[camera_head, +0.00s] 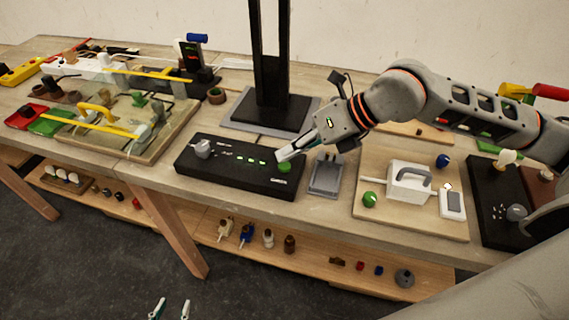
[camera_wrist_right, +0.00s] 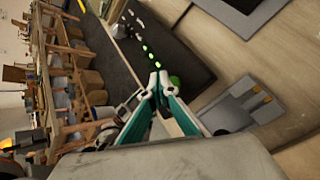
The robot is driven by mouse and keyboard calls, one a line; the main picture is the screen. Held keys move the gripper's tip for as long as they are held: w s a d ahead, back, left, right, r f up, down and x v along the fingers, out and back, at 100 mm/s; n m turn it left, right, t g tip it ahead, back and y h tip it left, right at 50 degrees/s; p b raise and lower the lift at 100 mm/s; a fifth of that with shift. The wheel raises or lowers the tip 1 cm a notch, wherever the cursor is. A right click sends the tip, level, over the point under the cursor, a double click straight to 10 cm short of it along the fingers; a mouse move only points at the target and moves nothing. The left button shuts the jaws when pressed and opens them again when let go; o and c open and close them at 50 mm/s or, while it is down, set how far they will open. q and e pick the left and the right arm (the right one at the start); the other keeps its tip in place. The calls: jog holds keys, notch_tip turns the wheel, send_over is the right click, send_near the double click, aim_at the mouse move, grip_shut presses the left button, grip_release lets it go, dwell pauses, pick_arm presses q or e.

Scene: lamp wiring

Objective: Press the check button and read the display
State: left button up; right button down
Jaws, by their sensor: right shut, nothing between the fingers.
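The black control box (camera_head: 222,182) lies on the bench in the middle. It has a grey knob (camera_head: 203,148), a row of lit green marks (camera_head: 250,159) and a green button (camera_head: 284,167) at its right end. My right gripper (camera_head: 281,156) is shut and empty, its tips right by the green button. In the wrist view the closed tips (camera_wrist_right: 160,78) partly cover the button (camera_wrist_right: 175,82); I cannot tell whether they touch it. The lit marks also show there (camera_wrist_right: 150,52), too small to read. My left gripper (camera_head: 171,308) is low at the bottom edge, open and empty.
A grey cradle (camera_head: 326,177) stands right of the box, with a black post on a base (camera_head: 270,112) behind it. A wooden board (camera_head: 375,207) with a white handled block (camera_head: 408,182) is further right. A lower shelf (camera_head: 330,247) holds small parts.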

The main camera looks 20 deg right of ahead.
aim_at(288, 166)
jog(key=shift+f+b, duration=0.4)
jog(key=shift+f, duration=0.05)
dwell(0.3)
jog(key=shift+f, duration=0.35)
dwell(0.6)
jog(key=shift+r, duration=0.85)
jog(key=shift+r+p, duration=1.55)
jog(key=shift+r, duration=0.95)
